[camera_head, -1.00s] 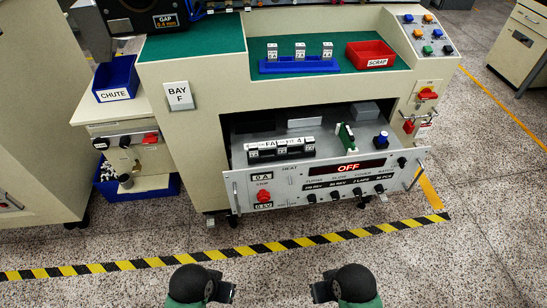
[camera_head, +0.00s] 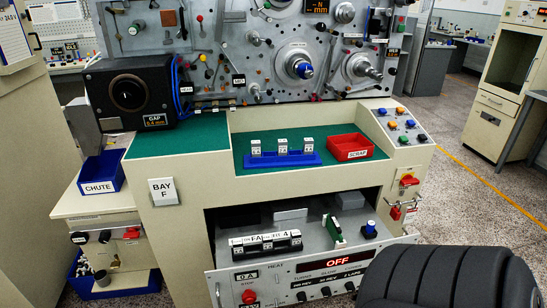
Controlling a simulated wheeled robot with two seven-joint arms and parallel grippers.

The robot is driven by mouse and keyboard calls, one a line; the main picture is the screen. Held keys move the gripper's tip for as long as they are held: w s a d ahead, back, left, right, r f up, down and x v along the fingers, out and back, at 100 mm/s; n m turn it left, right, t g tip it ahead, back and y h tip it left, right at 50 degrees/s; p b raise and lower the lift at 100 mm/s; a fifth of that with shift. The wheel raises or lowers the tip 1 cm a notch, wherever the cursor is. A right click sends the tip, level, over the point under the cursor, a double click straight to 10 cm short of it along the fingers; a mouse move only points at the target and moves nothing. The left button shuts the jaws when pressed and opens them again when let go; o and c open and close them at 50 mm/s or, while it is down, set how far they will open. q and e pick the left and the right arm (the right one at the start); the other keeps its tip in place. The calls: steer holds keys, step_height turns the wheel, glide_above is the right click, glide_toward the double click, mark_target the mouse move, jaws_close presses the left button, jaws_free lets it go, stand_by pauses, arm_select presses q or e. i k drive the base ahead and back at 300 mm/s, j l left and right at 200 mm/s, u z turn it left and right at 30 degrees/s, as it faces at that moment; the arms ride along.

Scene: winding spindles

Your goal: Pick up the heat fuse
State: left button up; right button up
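A fuse holder block (camera_head: 265,244) with a white top and lettering reading roughly "FA" and "4" sits in the open drawer, left of centre. I cannot read which fuse in it is the heat fuse. Three white-topped fuse-like pieces (camera_head: 283,147) stand upright in a blue rack (camera_head: 281,160) on the green top. The drawer's front panel (camera_head: 287,270) carries the word HEAT and a red OFF display (camera_head: 337,262). Neither of my grippers is in view. A large black ribbed shape (camera_head: 450,280), apparently part of my arm, covers the panel's lower right.
A red SCRAP bin (camera_head: 350,147) stands right of the rack. A blue CHUTE bin (camera_head: 102,173) is at the left. A green board (camera_head: 333,230) and blue knob (camera_head: 369,229) are in the drawer. Winding spindles (camera_head: 300,65) stand behind. Bare green top lies left of the rack.

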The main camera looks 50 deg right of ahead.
mark_target(268, 240)
steer(key=k+l, duration=0.1)
steer(key=l, duration=0.3)
steer(key=k+l, duration=0.1)
steer(key=l, duration=0.3)
steer(key=k+l, duration=0.1)
steer(key=l, duration=0.35)
steer(key=k+l, duration=0.15)
steer(key=l, duration=0.25)
steer(key=k+l, duration=0.1)
steer(key=l, duration=0.3)
steer(key=k+l, duration=0.1)
steer(key=l, duration=0.35)
steer(key=u, duration=0.05)
